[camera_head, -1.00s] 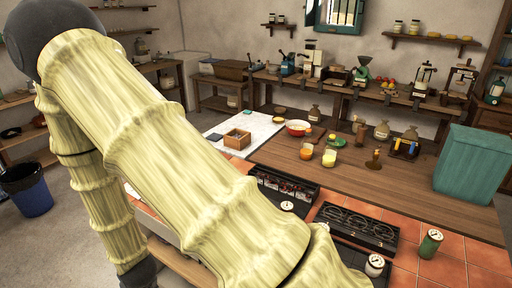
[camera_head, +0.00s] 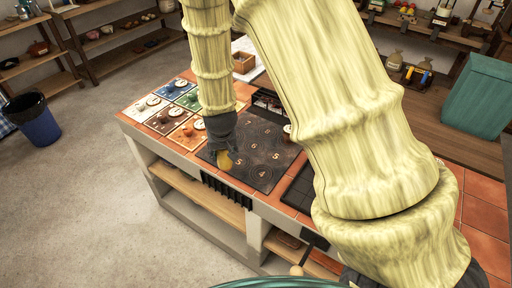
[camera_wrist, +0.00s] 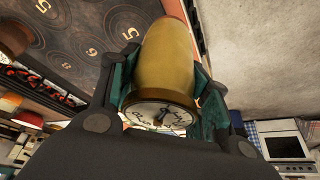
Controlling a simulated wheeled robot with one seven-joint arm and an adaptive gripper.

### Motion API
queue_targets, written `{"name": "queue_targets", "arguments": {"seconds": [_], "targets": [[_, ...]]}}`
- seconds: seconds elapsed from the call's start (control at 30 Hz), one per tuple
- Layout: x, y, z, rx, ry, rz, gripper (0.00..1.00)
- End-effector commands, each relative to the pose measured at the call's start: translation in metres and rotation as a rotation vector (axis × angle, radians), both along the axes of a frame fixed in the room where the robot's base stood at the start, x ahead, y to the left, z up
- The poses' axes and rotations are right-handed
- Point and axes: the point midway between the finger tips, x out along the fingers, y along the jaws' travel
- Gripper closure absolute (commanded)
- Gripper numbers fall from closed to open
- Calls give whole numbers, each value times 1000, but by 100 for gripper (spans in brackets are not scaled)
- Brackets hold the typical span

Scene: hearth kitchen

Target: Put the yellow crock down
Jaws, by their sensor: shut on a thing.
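The yellow crock (camera_head: 225,160) is low over the front left part of a dark plate (camera_head: 278,172) marked with numbered rings. My gripper (camera_head: 223,142) reaches down from above and is shut on it. In the wrist view the yellow crock (camera_wrist: 166,60) sits between the two teal fingers of my gripper (camera_wrist: 166,75), with a white dial face at its end nearest the palm. I cannot tell whether its base touches the plate.
Coloured squares bearing small pots and dials (camera_head: 180,110) lie left of the plate. A dark grate (camera_head: 299,192) is to its right. The counter's front edge is close, with an open wooden shelf (camera_head: 200,187) below. A teal bin (camera_head: 480,95) stands at right.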

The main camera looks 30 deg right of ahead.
Motion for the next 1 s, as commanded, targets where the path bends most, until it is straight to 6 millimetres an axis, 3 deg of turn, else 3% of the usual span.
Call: {"name": "queue_targets", "arguments": {"seconds": [0.23, 0.8, 1.0], "targets": [[9, -26, 12, 10, -3, -55, 89], [49, -129, 3, 11, -3, -53, 89], [60, -155, -1, 8, -3, -50, 89]]}}
